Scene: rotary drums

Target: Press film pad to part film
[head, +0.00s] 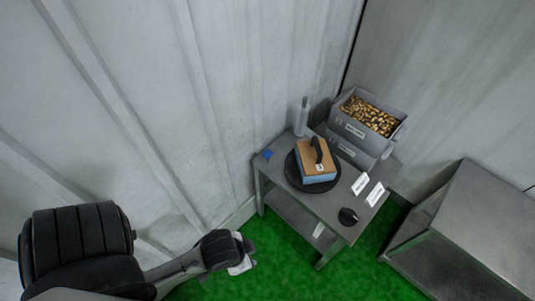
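The film pad (318,163) is probably the block with a tan top, blue lower side and black handle. It sits on a black round disc (295,177) on the small grey metal table (345,228). I cannot make out a separate part film. My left arm comes in from the lower left. Its gripper (243,264) is low, left of the table and apart from it, over the green floor. Its fingers are too small to tell open from shut. My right gripper is not in view.
Stacked grey bins, the top one (351,129) full of brass-coloured parts, stand at the table's back right. A grey bottle (302,117), a blue item (267,154), white labels (375,194) and a black knob (348,216) are on the table. A metal cabinet (480,225) stands right. Walls close the back.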

